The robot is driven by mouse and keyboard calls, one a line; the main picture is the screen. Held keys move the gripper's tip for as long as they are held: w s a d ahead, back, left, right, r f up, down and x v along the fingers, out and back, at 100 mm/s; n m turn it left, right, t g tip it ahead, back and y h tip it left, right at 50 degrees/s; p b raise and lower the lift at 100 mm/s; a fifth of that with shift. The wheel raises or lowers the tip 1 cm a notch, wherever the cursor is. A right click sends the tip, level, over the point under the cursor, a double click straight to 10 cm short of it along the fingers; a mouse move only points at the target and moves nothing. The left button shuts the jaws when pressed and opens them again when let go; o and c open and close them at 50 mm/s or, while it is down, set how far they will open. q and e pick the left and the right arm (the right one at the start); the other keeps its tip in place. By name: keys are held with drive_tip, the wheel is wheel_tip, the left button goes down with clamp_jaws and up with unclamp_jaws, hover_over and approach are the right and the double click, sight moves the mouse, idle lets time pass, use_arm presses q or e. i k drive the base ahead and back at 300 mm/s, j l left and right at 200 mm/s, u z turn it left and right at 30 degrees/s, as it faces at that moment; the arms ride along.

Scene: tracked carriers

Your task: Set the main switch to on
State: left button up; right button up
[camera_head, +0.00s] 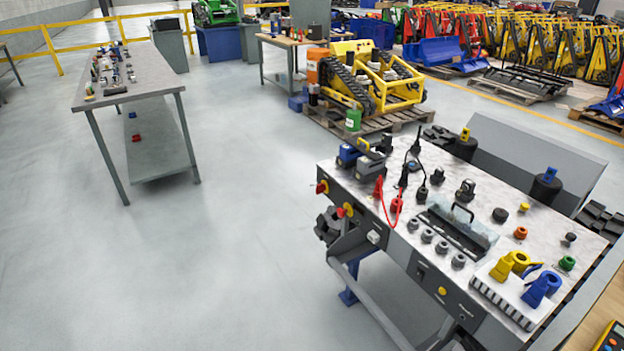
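A grey workbench with a pale top (465,195) stands at the right. At its left end are two red-and-yellow rotary knobs: the upper knob (322,187) and the lower knob (346,210). I cannot tell which is the main switch, nor read either position. A small yellow button (442,291) sits on the bench's front panel. Neither of my grippers can be made out in the head view.
A dark toothed part (329,225) juts out below the knobs. Red cables, several black connectors and a white block with yellow and blue clamps (515,285) crowd the bench top. Another table (140,75) stands at the left. The floor between is clear.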

sight(321, 188)
drive_tip(key=i+j, duration=0.3)
drive_tip(key=i+j+z, duration=0.1)
drive_tip(key=i+j, duration=0.25)
drive_tip(key=j, duration=0.15)
drive_tip(key=i+j, duration=0.3)
drive_tip(key=i+j+z, duration=0.1)
drive_tip(key=i+j, duration=0.2)
drive_tip(key=j, duration=0.2)
drive_tip(key=i+j, duration=0.3)
drive_tip(key=j, duration=0.15)
drive_tip(key=i+j+z, duration=0.1)
drive_tip(key=i+j, duration=0.2)
drive_tip(key=j, duration=0.15)
